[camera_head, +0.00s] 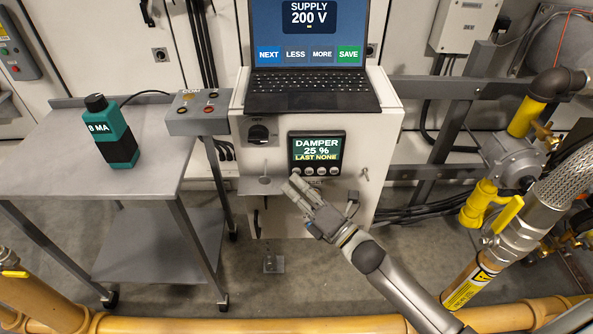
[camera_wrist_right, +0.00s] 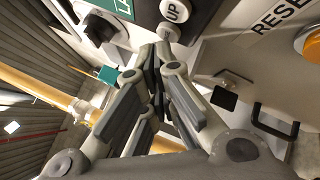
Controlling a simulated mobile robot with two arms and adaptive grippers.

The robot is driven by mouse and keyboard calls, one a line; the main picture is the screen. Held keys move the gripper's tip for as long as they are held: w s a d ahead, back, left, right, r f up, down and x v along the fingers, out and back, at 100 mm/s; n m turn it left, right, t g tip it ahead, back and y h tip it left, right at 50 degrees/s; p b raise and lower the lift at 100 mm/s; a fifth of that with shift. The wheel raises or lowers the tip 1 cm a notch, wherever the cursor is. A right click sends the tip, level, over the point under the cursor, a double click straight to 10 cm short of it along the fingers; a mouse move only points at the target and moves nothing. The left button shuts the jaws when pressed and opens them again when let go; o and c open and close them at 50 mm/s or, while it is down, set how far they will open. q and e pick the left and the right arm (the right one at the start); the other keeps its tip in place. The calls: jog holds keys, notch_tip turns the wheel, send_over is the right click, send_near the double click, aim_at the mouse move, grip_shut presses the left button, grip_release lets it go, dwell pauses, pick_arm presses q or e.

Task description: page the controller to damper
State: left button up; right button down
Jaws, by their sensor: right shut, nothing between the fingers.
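The controller (camera_head: 316,147) is a dark panel on the front of the grey cabinet. Its lit screen reads "DAMPER 25 % LAST NONE". A row of round pale buttons (camera_head: 321,171) runs under the screen. My right gripper (camera_head: 293,181) is shut and empty, with its tips just below the left end of that row. In the right wrist view the shut fingertips (camera_wrist_right: 155,50) are close to a round button marked UP (camera_wrist_right: 175,10) and another pale button (camera_wrist_right: 168,33). I cannot tell whether they touch one. My left gripper is not in view.
A laptop (camera_head: 312,92) reading "SUPPLY 200 V" sits on the cabinet (camera_head: 377,125). A small shelf (camera_head: 258,186) juts out left of my gripper. A grey table (camera_head: 60,160) with a green-black device (camera_head: 112,135) stands left. Pipes and yellow valves (camera_head: 490,205) crowd the right.

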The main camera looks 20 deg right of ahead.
jog(key=shift+s+a, duration=0.1)
jog(key=shift+s, duration=0.25)
jog(key=s, duration=0.2)
jog(key=s+a+p, duration=0.1)
jog(key=s, duration=0.2)
jog(key=shift+a+p, duration=0.2)
jog(key=shift+p, duration=0.1)
jog(key=shift+w, duration=0.1)
dwell(0.6)
